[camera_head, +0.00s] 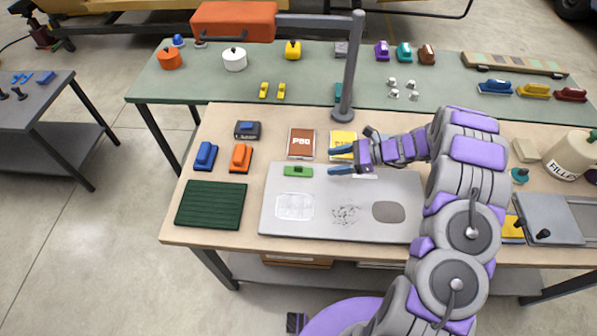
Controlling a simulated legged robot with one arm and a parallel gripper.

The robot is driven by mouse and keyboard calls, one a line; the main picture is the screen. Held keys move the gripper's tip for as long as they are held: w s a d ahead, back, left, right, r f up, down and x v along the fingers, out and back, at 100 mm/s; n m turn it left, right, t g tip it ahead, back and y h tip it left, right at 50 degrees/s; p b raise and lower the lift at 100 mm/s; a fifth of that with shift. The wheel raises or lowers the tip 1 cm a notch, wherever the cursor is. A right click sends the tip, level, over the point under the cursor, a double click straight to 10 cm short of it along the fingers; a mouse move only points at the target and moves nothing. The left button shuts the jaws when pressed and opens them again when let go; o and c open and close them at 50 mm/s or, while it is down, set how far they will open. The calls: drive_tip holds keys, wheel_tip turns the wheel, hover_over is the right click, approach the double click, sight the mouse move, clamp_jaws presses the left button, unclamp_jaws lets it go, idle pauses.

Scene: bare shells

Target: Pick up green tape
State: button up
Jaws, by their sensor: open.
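A small flat green piece (298,170), which looks like the green tape, lies near the back left edge of the grey board (270,215) on the wooden table. My gripper (332,160) reaches in from the right, with its two blue-grey fingers apart and pointing left. The fingertips are a short way to the right of the green piece. Nothing shows between the fingers, and their exact height above the board is hard to tell. The gripper partly covers a yellow packet (343,138) behind it.
A brown P80 packet (300,142) lies just behind the green piece. Blue (205,155) and orange (240,157) blocks and a dark green ribbed mat (211,205) lie to the left. A grey lamp post (350,75) stands behind my gripper.

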sight(303, 167)
drive_tip(key=b+x, duration=0.1)
drive_tip(key=x, duration=0.5)
drive_tip(key=shift+a+f, duration=0.2)
drive_tip(key=shift+a, duration=0.05)
drive_tip(key=shift+s+a+r+b+x, duration=0.15)
drive_tip(key=shift+b+x, duration=0.15)
drive_tip(key=shift+x, duration=0.6)
drive_tip(key=shift+s+r+b+x, duration=0.1)
drive_tip(key=shift+r+b+x, duration=0.2)
drive_tip(key=shift+x, duration=0.65)
drive_tip(key=shift+s+a+r+b+x, duration=0.1)
drive_tip(key=shift+b+x, duration=0.25)
drive_tip(key=shift+x, duration=0.55)
drive_tip(key=shift+d, duration=0.1)
drive_tip(key=shift+c, duration=0.3)
drive_tip(key=c, duration=1.1)
